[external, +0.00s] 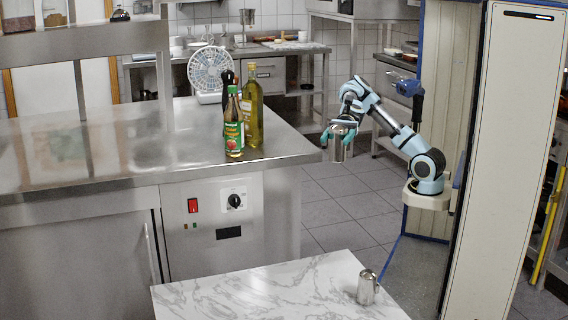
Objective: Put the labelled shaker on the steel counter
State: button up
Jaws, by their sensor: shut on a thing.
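My gripper (339,134) is shut on a shiny metal shaker (338,150). It holds the shaker roughly upright in the air, just past the right corner of the steel counter (285,146). The floor shows below the shaker. No label can be made out on it at this size. Another small metal container (367,287), with what looks like a handle, stands on the white marble table at the front.
A green-labelled bottle (234,125) and a yellow oil bottle (252,108) stand near the counter's right end, with a white fan (211,72) behind them. The counter's left part is largely clear. The marble-topped table (260,290) is mostly bare.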

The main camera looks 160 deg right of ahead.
aim_at(335, 146)
notch_tip(335, 146, up, 9)
jog(key=s+d+f+m+g+h+p, duration=0.1)
jog(key=s+d+m+h+p, duration=0.25)
jog(key=d+p, duration=0.5)
jog(key=s+d+m+h+p, duration=0.2)
jog(key=d+h+p, duration=0.3)
jog(key=d+p, duration=0.4)
jog(key=s+d+r+m+g+h+p, duration=0.2)
jog(key=s+d+m+g+h+p, duration=0.3)
jog(key=s+d+p, duration=0.75)
jog(key=shift+t+h, duration=0.4)
jog(key=shift+h, duration=0.15)
jog(key=f+p, duration=0.1)
jog(key=f, duration=0.4)
jog(key=a+f+p, duration=0.1)
jog(key=f+p, duration=0.1)
jog(key=f, duration=0.3)
jog(key=a+f+p, duration=0.1)
jog(key=f+p, duration=0.1)
jog(key=f, duration=0.3)
jog(key=shift+s+a+f, duration=0.2)
jog(key=shift+f, duration=0.4)
